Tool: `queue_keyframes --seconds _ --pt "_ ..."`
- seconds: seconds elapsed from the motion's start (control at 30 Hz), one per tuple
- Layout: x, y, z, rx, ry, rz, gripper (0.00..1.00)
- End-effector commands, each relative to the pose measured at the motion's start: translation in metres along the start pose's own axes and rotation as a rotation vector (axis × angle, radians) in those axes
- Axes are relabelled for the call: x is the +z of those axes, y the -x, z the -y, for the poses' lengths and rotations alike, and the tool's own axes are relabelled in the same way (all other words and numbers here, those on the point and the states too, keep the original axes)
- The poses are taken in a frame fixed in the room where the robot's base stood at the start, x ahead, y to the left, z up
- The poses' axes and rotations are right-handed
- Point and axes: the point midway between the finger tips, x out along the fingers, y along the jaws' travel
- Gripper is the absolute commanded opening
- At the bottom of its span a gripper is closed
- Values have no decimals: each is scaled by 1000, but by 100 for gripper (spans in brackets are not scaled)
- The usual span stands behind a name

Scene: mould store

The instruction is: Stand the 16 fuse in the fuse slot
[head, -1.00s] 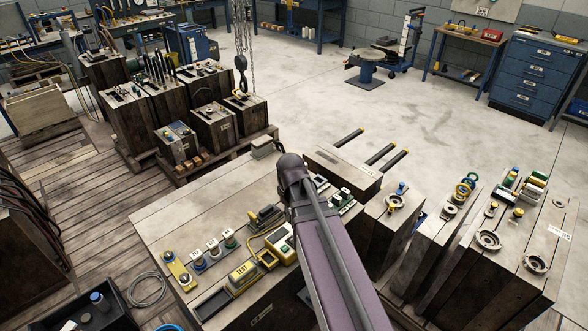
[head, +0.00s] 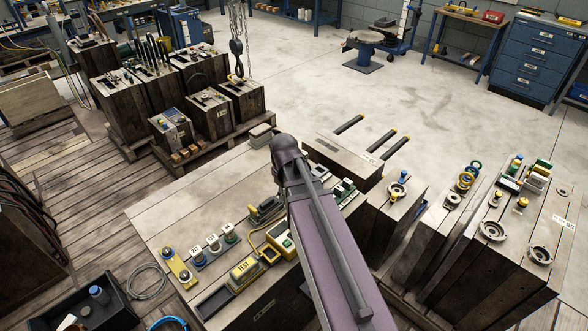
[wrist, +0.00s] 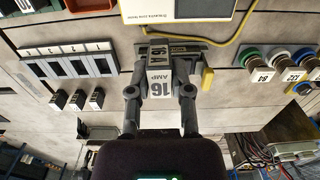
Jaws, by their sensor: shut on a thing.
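In the wrist view my gripper (wrist: 160,93) is shut on the 16 fuse (wrist: 159,86), a small block with a white face marked 16 AMP. The fuse is in front of a dark grey holder (wrist: 190,52) with a brass-coloured label, and a 16A marking shows just above the fuse. The fuse hides part of the holder, so I cannot tell whether it is seated in the slot or only held over it. In the head view a dark grey fitting (head: 264,210) shows left of my arm, and my arm hides the gripper and fuse.
A yellow instrument (wrist: 180,10) with a yellow cable lies beside the holder. A row of switch-like modules (wrist: 72,64) and several small labelled blocks (wrist: 77,101) are at left. Labelled knobs (wrist: 265,72) stand at right. A yellow TEST block (head: 243,269) is near the bench's front.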

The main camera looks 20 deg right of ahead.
Motion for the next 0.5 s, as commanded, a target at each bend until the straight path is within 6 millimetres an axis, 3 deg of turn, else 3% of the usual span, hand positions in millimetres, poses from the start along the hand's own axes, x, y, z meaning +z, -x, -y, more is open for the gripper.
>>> queue_keyframes --seconds 0.27,0.5 --pt "-16 -6 -22 0 -5 0 0" --pt "-48 -16 -64 0 -8 0 0"
